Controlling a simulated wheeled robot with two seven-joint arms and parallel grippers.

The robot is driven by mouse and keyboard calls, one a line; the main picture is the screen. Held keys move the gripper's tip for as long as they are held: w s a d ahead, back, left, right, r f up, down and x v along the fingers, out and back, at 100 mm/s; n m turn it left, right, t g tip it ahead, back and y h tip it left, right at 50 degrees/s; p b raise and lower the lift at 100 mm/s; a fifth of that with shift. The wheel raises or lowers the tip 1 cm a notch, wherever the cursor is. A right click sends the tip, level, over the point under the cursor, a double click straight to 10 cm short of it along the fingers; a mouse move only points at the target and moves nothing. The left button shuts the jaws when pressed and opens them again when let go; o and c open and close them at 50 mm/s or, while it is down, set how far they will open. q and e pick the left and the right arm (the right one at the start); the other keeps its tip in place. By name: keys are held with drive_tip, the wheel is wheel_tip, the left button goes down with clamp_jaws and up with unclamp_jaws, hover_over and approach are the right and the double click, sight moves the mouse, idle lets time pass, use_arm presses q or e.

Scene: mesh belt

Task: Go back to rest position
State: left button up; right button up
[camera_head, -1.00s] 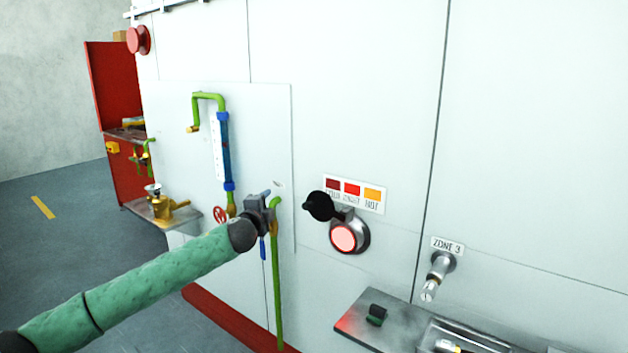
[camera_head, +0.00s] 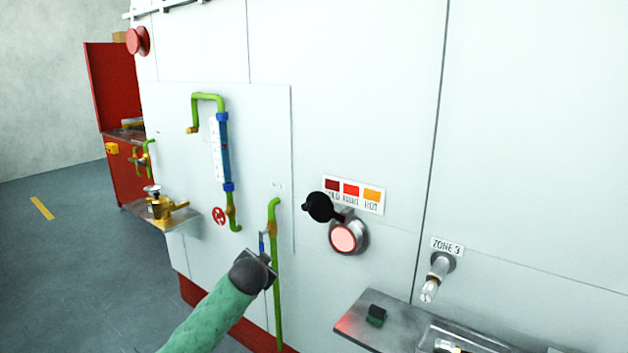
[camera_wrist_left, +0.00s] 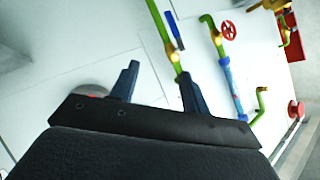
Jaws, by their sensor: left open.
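My left gripper (camera_head: 262,258) is in front of the white panel wall, low beside the green vertical pipe (camera_head: 277,290). My green-sleeved left arm comes up from the bottom edge. In the left wrist view the two dark fingers (camera_wrist_left: 157,88) of this gripper stand wide apart with nothing between them that they hold. The green pipe with its blue lever (camera_wrist_left: 174,30) shows beyond the fingers. In the head view the gripper partly hides the blue lever (camera_head: 262,243). My right gripper is in neither view.
A sight tube (camera_head: 222,150) and red handwheel (camera_head: 219,216) are on the wall. A round pink-lit port (camera_head: 343,237) with a black cover (camera_head: 319,207) is to the right. A metal shelf (camera_head: 352,318) juts out at the bottom right. A brass fitting (camera_head: 160,207) sits on a left ledge.

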use_arm(q)
drive_tip(key=s+a+f+n+g, duration=0.1)
drive_tip(key=s+f+n+g, duration=0.15)
drive_tip(key=s+f, duration=1.15)
drive_tip(key=s+a+f+n+g, duration=0.15)
drive_tip(key=s+f+g, duration=0.25)
drive_tip(key=s+f, duration=1)
drive_tip(key=s+f+g, duration=0.2)
drive_tip(key=s+f, duration=0.8)
drive_tip(key=s, duration=0.3)
drive_tip(key=s+d+f+n+g+h, duration=0.1)
drive_tip(key=s+f+g, duration=0.1)
drive_tip(key=s+f, duration=0.9)
drive_tip(key=s, duration=0.3)
drive_tip(key=shift+d+f+n+g, duration=0.2)
drive_tip(key=shift+d+n+g, duration=0.05)
drive_tip(key=shift+n+g, duration=0.1)
